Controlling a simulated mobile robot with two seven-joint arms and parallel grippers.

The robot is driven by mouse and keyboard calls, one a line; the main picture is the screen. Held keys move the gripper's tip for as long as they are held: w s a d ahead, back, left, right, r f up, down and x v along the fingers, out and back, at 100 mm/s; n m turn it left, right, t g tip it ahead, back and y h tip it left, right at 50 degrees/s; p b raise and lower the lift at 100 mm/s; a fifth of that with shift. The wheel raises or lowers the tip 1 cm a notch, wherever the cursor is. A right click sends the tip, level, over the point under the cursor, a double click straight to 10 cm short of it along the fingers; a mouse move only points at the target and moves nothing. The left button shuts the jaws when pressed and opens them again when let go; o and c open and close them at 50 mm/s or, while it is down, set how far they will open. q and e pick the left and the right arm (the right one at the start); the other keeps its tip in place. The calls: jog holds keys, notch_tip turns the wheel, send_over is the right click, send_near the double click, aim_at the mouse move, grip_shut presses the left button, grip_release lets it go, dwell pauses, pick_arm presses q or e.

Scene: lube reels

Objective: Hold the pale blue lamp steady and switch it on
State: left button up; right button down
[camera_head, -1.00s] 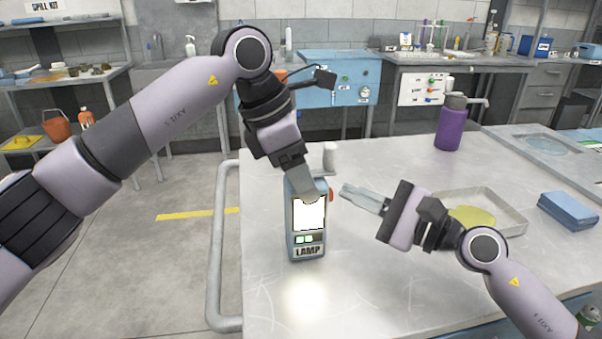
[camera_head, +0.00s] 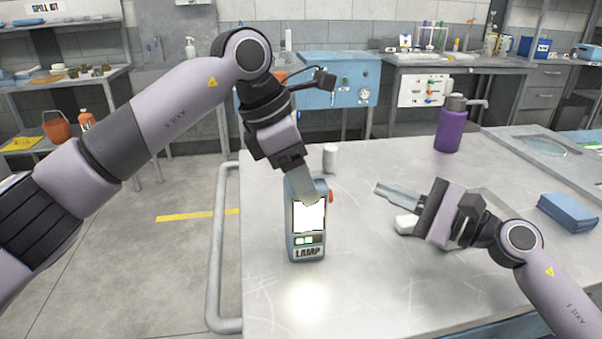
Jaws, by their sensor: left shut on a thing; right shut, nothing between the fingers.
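The pale blue lamp (camera_head: 304,241) stands upright near the left side of the table. Its front panel (camera_head: 309,216) is bright white, and a patch of light shows on the table before it. A red button (camera_head: 331,196) sits on its right side. My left gripper (camera_head: 306,192) comes down from above and is shut on the lamp's top; its fingertips partly hide the top. My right gripper (camera_head: 378,188) is shut and empty, to the right of the lamp and clear of the button, its fingers pointing left.
A white cylinder (camera_head: 330,158) stands behind the lamp. A purple bottle (camera_head: 450,124) is at the back, and a blue folded cloth or box (camera_head: 568,211) lies at the right. My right arm largely hides a shallow tray. The table's front middle is clear.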

pick_arm(q)
jog(key=o, duration=1.4)
jog(key=shift+f, duration=0.1)
